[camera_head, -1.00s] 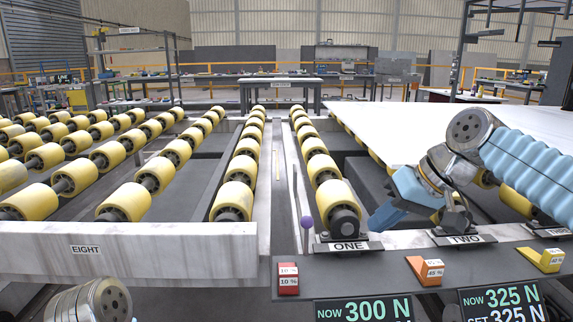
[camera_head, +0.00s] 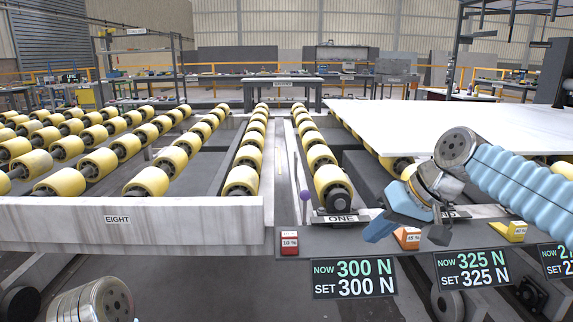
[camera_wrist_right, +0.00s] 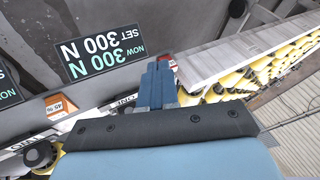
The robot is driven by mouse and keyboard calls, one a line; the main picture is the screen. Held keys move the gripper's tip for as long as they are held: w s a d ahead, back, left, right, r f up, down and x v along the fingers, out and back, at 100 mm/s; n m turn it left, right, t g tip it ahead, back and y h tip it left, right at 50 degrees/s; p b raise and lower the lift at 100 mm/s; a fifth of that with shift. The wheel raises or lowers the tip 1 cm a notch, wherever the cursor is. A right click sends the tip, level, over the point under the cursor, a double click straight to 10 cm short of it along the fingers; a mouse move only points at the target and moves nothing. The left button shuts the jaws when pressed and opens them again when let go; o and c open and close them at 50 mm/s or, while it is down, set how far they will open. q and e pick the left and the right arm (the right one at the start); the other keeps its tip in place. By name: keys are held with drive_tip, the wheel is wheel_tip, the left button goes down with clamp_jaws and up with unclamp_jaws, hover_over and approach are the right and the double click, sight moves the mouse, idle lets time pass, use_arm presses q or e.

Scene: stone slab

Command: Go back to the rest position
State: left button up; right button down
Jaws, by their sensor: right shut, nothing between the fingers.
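My right gripper (camera_head: 375,232) is blue, at the end of the ribbed blue arm, in the right part of the head view. It points down and left, its fingers closed together and empty. It hangs in front of the roller ends labelled ONE (camera_head: 341,219) and TWO, and hides part of the TWO label. In the right wrist view its closed fingers (camera_wrist_right: 160,68) show above the dark floor, with nothing between them. My left gripper is out of view; only a round link of my left arm shows at the lower left.
Force displays (camera_head: 354,278) stand in front of the rollers, below my right gripper. A red block (camera_head: 289,243), an orange block (camera_head: 407,238) and a yellow block (camera_head: 508,231) sit on the front ledge. A white slab (camera_head: 450,125) lies on the rollers at the right. A grey beam labelled EIGHT (camera_head: 180,228) crosses the left.

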drive_tip(key=a+f+m+g+h, duration=0.1)
drive_tip(key=a+f+m+g, duration=0.2)
drive_tip(key=f, duration=3.3)
drive_tip(key=s+a+f+m, duration=0.1)
drive_tip(key=s+a+f, duration=0.2)
drive_tip(key=s+f, duration=1.5)
drive_tip(key=shift+s+h, duration=0.4)
drive_tip(key=shift+s, duration=0.55)
drive_tip(key=shift+a+f, duration=0.1)
drive_tip(key=shift+a, duration=0.05)
